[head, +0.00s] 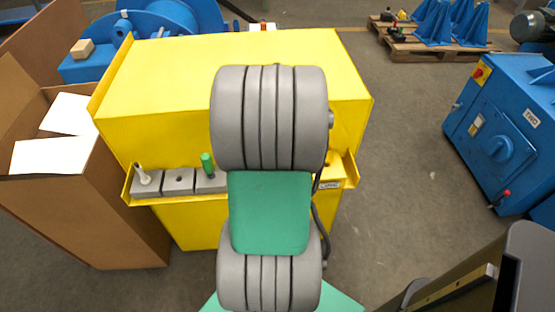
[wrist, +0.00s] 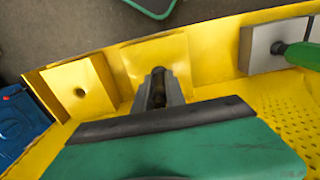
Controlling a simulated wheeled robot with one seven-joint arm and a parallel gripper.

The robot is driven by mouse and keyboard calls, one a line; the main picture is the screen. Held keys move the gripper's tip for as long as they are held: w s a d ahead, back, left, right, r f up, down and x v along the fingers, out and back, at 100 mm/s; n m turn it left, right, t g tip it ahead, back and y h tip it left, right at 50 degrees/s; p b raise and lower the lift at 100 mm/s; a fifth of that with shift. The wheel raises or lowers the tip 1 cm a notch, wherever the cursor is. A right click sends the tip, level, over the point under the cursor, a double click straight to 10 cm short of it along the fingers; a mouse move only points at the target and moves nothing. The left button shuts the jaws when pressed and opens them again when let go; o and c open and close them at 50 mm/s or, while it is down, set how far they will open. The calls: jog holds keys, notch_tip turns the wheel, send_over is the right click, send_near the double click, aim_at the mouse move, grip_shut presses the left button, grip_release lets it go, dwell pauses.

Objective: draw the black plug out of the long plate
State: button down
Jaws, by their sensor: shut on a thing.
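In the wrist view my gripper (wrist: 159,88) points at a raised yellow plate (wrist: 132,62) in the yellow tray. Its fingers are close together on a small dark piece, which I take to be the black plug (wrist: 158,73). The fingers hide most of the plug, and I cannot tell how deep it sits in the plate or whether it is clear of it. I cannot tell for sure that this is the long plate. In the head view my own arm hides the gripper and the plug.
Left of the gripper in the wrist view is a yellow block with an empty hole (wrist: 88,75). In the head view, grey blocks (head: 178,187) line the tray below the large yellow housing (head: 160,80).

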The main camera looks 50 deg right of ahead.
jog(key=shift+r+p, duration=3.7)
jog(key=shift+r, duration=0.8)
